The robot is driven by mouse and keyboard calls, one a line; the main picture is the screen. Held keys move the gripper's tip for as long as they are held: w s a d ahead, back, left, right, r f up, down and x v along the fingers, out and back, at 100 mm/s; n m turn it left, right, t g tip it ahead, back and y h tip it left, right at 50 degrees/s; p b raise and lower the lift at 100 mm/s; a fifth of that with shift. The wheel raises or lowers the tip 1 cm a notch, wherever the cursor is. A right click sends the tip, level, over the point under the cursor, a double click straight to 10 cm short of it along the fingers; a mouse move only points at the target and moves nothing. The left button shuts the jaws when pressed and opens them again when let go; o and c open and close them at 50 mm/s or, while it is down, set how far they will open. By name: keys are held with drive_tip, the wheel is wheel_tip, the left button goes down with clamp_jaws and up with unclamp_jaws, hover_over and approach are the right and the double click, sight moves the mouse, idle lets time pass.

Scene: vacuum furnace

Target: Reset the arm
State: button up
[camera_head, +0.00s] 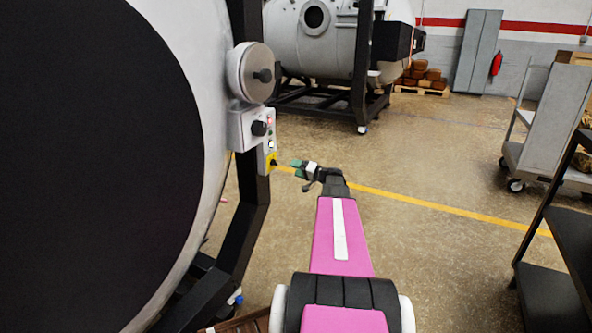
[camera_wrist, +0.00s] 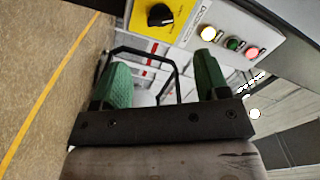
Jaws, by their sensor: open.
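My arm reaches forward in the head view, and my gripper (camera_head: 298,168) is at its far end, close to the furnace's control panel (camera_head: 268,145). In the wrist view my gripper (camera_wrist: 164,80) has its two green fingertips wide apart, with nothing held between them. The panel also shows at the top of the wrist view, with a black knob (camera_wrist: 160,15) on a yellow plate (camera_wrist: 190,14). Beside it are a lit white button (camera_wrist: 209,33), a green button (camera_wrist: 233,44) and a red button (camera_wrist: 252,52). The fingertips appear apart from the panel.
The large furnace (camera_head: 100,140) with its black round face fills the left. A second furnace (camera_head: 318,40) stands behind. A grey cart (camera_head: 548,118) and a dark shelf (camera_head: 555,290) are at the right. Open floor (camera_head: 450,260) with a yellow line lies between.

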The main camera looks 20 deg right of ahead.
drive_tip(key=shift+a, duration=0.1)
drive_tip(key=s+a+f+n+g+h, duration=0.1)
drive_tip(key=s+a+f+g, duration=0.2)
drive_tip(key=a, duration=0.4)
drive_tip(key=s+a+f+n+g, duration=0.1)
drive_tip(key=s+a+f+g, duration=0.25)
drive_tip(key=a, duration=0.45)
drive_tip(key=s+a+f+g+h, duration=0.1)
drive_tip(key=s+a+f+g, duration=0.25)
drive_tip(key=a, duration=0.35)
drive_tip(key=s+a+f+n+g+h, duration=0.1)
drive_tip(key=s+a+f+g+h, duration=0.1)
drive_tip(key=s, duration=0.6)
drive_tip(key=s+a+f+n+g+h, duration=0.1)
drive_tip(key=s+a+f+g+h, duration=0.1)
drive_tip(key=s+a+h, duration=0.3)
drive_tip(key=s+f+h, duration=0.1)
drive_tip(key=s+h, duration=0.1)
drive_tip(key=shift+s+a, duration=0.3)
drive_tip(key=shift+s, duration=0.1)
